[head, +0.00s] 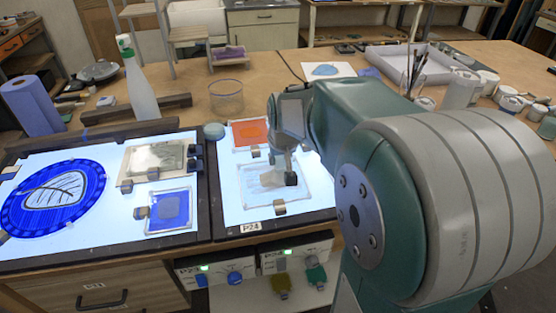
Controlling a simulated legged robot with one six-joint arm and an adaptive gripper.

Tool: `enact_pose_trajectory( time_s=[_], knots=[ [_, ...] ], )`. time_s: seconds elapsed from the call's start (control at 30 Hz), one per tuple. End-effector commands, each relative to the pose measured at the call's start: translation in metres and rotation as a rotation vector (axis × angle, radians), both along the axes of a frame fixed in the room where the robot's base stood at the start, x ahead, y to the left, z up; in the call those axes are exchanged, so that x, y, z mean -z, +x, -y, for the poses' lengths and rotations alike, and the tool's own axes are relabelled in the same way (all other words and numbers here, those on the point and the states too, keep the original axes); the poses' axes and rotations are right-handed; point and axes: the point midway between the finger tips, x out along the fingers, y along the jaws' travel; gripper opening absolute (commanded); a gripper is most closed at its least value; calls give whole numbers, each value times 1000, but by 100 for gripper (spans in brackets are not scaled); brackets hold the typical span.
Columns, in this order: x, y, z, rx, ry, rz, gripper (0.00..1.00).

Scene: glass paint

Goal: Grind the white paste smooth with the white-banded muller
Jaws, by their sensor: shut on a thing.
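A square glass plate (305,190) lies on the right light panel, with a smeared pale patch, the white paste (265,181), on it. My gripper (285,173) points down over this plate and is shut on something. What it holds is almost wholly hidden by the fingers and is too small to make out; its place over the paste fits the muller, but no white band shows. I cannot tell whether the held thing touches the glass.
An orange plate (250,133) lies behind the white one. The left panel holds a blue leaf disc (54,198), a grey plate (155,158) and a blue plate (171,210). A spray bottle (139,85) and an empty glass (226,97) stand behind. My arm hides the right side.

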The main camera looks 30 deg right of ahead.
Motion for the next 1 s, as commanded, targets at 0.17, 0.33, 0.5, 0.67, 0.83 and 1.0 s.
enact_pose_trajectory(
  time_s=[0.17, 0.33, 0.5, 0.67, 0.83, 1.0],
  knots=[
    [-1, 11, -4, -1, 1, 0, 0],
    [-1, 14, -7, -1, 1, 0, 0],
    [0, 16, -17, -3, 0, 1, 0],
    [1, 19, -26, -2, 0, 1, 0],
    [2, 17, -29, 0, 1, 0, 0],
    [1, 10, -37, -1, 1, -1, 0]
  ],
)
